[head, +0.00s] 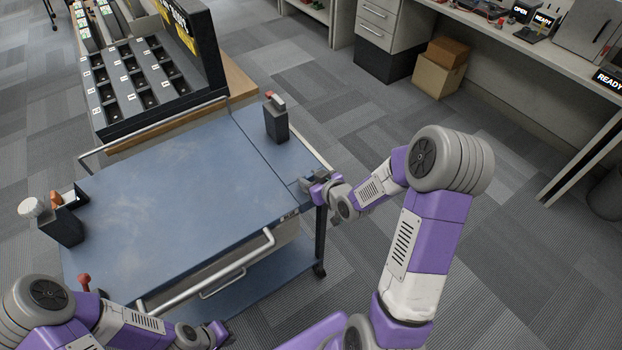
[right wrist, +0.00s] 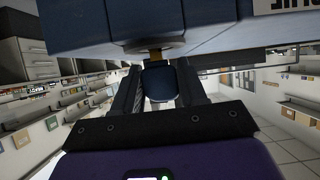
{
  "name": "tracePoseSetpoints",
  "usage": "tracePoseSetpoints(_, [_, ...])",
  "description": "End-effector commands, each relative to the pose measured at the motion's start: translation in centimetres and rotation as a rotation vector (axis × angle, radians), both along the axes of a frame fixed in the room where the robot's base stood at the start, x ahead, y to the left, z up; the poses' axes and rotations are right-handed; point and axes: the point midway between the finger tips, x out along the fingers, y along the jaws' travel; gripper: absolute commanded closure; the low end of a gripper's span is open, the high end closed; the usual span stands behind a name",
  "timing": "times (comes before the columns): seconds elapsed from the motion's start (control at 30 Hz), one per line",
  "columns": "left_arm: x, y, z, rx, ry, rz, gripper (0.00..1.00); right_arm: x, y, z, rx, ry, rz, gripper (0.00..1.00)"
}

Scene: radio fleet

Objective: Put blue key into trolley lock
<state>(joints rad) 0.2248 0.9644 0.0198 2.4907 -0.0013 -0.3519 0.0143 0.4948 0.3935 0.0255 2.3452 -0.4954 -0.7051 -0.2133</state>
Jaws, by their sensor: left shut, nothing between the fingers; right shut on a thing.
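The trolley (head: 185,200) has a blue top and a metal front handle. My right gripper (head: 310,184) is at its right edge, near the front right corner. In the right wrist view its fingers are shut on the blue key (right wrist: 158,84). A short brass-coloured part (right wrist: 153,55) shows between the key's blue head and a dark blue block (right wrist: 165,25) on the trolley, likely the lock. How deep the key sits is hidden. The key cannot be made out in the head view. My left gripper (head: 217,333) is shut and empty, low in front of the trolley.
A dark holder (head: 276,120) with a red-and-grey top stands at the trolley's back right. Another holder (head: 62,225) with small tools is at the left. A slotted black rack (head: 135,85) stands behind the trolley. A workbench (head: 540,70) and cardboard boxes (head: 440,70) are at the right.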

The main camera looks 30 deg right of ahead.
Motion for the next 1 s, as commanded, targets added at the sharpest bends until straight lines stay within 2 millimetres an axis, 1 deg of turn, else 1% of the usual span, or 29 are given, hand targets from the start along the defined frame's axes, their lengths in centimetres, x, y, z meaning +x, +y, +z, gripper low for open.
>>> tracePoseSetpoints(0.3, [0.0, 0.0, -0.9, 0.000, 0.000, 0.000, 1.00, 0.0, 0.0, -0.8, 0.000, 0.000, 0.000, 0.88])
tracePoseSetpoints(0.33, [0.0, 0.0, -0.9, 0.000, 0.000, 0.000, 1.00, 0.0, 0.0, -0.8, 0.000, 0.000, 0.000, 0.57])
tracePoseSetpoints(0.5, [0.0, 0.0, -0.8, 0.000, 0.000, 0.000, 1.00, 0.0, 0.0, -0.7, 0.000, 0.000, 0.000, 0.31])
tracePoseSetpoints(0.53, [0.0, 0.0, -0.8, 0.000, 0.000, 0.000, 1.00, 0.0, 0.0, -0.7, 0.000, 0.000, 0.000, 0.29])
tracePoseSetpoints(0.83, [0.0, 0.0, -0.7, 0.000, 0.000, 0.000, 1.00, -0.2, 0.0, -0.6, 0.000, 0.000, -0.001, 0.29])
tracePoseSetpoints(0.93, [0.0, 0.0, -0.4, 0.000, 0.000, 0.000, 1.00, -1.1, -0.2, -0.1, -0.001, 0.001, -0.002, 0.29])
tracePoseSetpoints(1.0, [0.0, 0.0, -0.1, 0.000, 0.000, 0.000, 1.00, -2.1, -0.3, 0.6, -0.002, 0.001, -0.003, 0.29])
